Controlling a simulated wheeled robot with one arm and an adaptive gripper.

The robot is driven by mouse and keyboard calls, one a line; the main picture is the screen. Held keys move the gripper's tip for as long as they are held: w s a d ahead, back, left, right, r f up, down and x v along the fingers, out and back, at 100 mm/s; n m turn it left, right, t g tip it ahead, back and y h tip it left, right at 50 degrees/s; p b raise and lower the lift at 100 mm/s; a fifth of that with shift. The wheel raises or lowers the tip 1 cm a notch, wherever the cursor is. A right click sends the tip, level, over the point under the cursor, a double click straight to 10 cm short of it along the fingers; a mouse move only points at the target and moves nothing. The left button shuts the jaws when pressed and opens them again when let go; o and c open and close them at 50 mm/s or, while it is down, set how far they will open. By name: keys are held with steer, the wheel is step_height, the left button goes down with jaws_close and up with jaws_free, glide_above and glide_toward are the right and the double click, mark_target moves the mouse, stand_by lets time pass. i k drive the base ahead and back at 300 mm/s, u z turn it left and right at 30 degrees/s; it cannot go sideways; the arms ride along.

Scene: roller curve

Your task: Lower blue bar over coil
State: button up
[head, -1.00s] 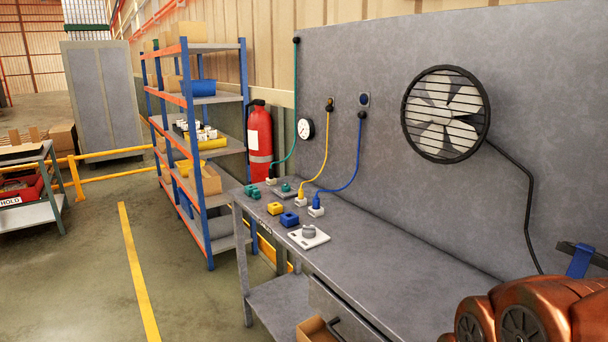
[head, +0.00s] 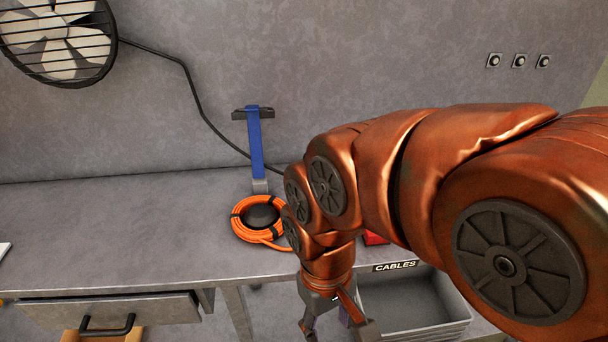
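The blue bar (head: 256,143) stands upright against the grey back wall, its top at a dark bracket and its lower end at a small grey block on the bench. The orange coil (head: 242,229), a wound cable with dark ties around a dark round centre, lies flat on the bench in front of the bar's lower end. The bar is not across the coil. My gripper (head: 338,330) points down in front of the bench edge, to the right of and nearer than the coil. Its fingers are spread apart, with nothing clearly held; the tips are near the bottom edge of the picture.
My arm covers the bench right of the coil. A grey bin (head: 408,305) labelled CABLES is beside my gripper. A red object (head: 375,238) is partly hidden behind my arm. A drawer (head: 110,310) is at lower left. The bench left of the coil is clear.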

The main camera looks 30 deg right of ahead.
mark_target(253, 114)
steer(key=u, duration=0.2)
steer(key=k, duration=0.5)
steer(key=u, duration=1.1)
steer(key=i, duration=0.75)
steer(key=z, duration=0.8)
steer(key=i, duration=0.35)
steer(key=z, duration=0.4)
